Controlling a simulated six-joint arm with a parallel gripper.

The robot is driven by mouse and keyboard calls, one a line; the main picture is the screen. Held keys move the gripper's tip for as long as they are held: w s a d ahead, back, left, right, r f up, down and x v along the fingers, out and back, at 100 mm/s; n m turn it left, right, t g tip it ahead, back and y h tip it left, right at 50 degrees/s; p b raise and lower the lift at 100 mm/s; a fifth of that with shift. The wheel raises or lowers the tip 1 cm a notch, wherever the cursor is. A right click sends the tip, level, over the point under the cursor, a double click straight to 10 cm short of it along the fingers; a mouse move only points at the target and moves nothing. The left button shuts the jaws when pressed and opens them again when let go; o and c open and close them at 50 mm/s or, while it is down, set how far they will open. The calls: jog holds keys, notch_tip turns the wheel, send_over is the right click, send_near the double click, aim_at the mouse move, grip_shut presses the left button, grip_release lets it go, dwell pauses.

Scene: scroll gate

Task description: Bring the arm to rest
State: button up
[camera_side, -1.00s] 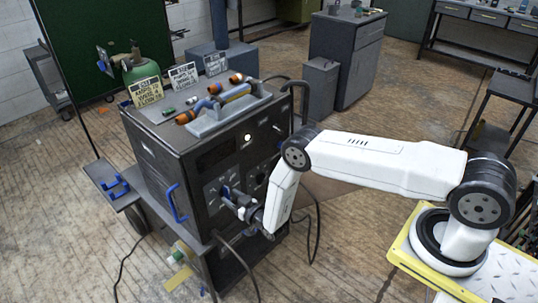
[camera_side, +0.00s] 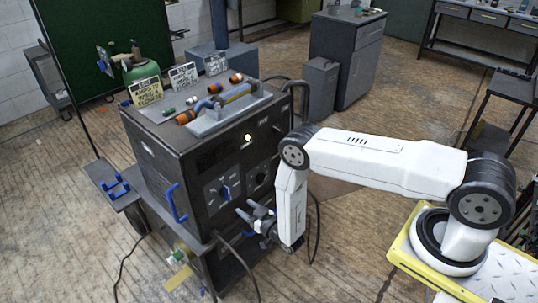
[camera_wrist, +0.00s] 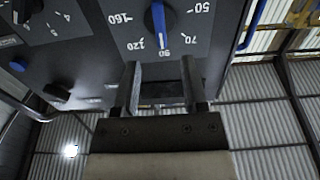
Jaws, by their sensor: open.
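My gripper (camera_side: 244,211) is open and empty, in front of the lower front panel of the dark welding machine (camera_side: 162,165). In the wrist view the two fingers of my gripper (camera_wrist: 164,85) stand apart just below a blue-pointer dial (camera_wrist: 158,22), whose pointer is near the 90 mark. A gap shows between the fingers and the dial in the side view. My white arm reaches left from its base, with the forearm hanging down.
Cables (camera_side: 236,262) hang from the machine's front to the floor. Blue handles (camera_side: 176,203) stick out at its left edge. Grey cabinets (camera_side: 345,52) stand behind. The floor to the right of the machine is open.

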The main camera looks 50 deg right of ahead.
jog(key=shift+w, duration=0.1)
notch_tip(320, 180, up, 17)
jog(key=w+d+g, duration=0.1)
jog(key=g, duration=0.7)
jog(key=s+d+r+g, duration=0.1)
jog(key=s+r+g, duration=0.2)
jog(key=s, duration=0.8)
jog(key=s+d+r+g, duration=0.1)
jog(key=s+r+g, duration=0.3)
jog(key=s+r, duration=0.3)
jog(key=s, duration=0.4)
jog(key=shift+d+r, duration=0.25)
jog(key=shift+r, duration=0.15)
